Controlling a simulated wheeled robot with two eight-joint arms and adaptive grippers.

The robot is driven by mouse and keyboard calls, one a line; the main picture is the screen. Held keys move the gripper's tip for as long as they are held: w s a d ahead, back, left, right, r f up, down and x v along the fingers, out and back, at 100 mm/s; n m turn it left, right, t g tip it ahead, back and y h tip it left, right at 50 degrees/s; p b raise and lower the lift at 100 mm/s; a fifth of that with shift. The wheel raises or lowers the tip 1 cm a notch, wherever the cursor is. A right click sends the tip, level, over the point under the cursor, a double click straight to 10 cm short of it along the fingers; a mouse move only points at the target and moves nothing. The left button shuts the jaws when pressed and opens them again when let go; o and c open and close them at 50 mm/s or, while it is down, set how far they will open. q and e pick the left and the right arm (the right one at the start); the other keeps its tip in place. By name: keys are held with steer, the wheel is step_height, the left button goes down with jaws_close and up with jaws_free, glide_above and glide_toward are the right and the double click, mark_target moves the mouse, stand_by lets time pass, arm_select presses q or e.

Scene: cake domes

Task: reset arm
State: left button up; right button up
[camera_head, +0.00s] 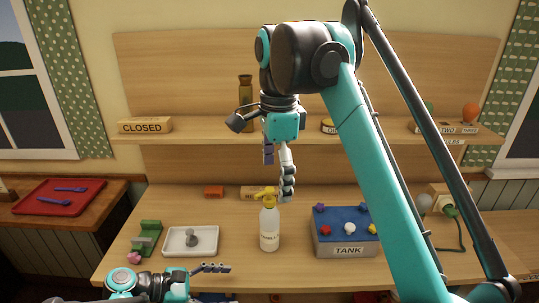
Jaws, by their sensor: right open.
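My right arm, teal and black, reaches from the right side over the table. Its right gripper (277,170) points down at the middle, open, with nothing between its fingers. It hangs just above and behind the yellow top of a clear bottle (269,230) with a label too small to read; I cannot tell whether they touch. My left gripper (212,268) is low at the front left, in front of a white tray (174,250). It is seen from the side and its opening is unclear.
A blue-topped box marked TANK (346,251) stands right of the bottle. A green item (146,236) stands left of the tray. A shelf at the back bears a CLOSED block (145,126) and a brown bottle (245,95). A red tray (58,197) lies on the left counter.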

arm_select(q)
steer(key=s+a+m+t+y, duration=0.1)
steer(key=s+a+m+y, duration=0.2)
steer(key=m+y, duration=0.3)
steer(key=s+a+m+t+y, duration=0.1)
steer(key=s+a+m+y, duration=0.2)
steer(key=m, duration=1.1)
steer(key=s+y, duration=0.3)
steer(key=shift+a+t+y, duration=0.25)
steer(key=shift+t+y, duration=0.15)
arm_select(e)
steer(key=s+d+f+n+t, duration=0.2)
steer(key=s+d+f+n, duration=0.2)
steer(key=f, duration=0.6)
steer(key=s+d+f+n+t, duration=0.2)
steer(key=s+d+f+n, duration=0.3)
steer(key=f, duration=0.6)
steer(key=s+d+f+n+t, duration=0.2)
steer(key=s+d+f+n, duration=0.2)
steer(key=f, duration=0.6)
steer(key=d+n, duration=0.2)
steer(key=d, duration=0.1)
steer(key=shift+s+d+f, duration=0.15)
steer(key=shift+s+d, duration=0.05)
steer(key=shift+s, duration=0.1)
steer(key=shift+t, duration=0.3)
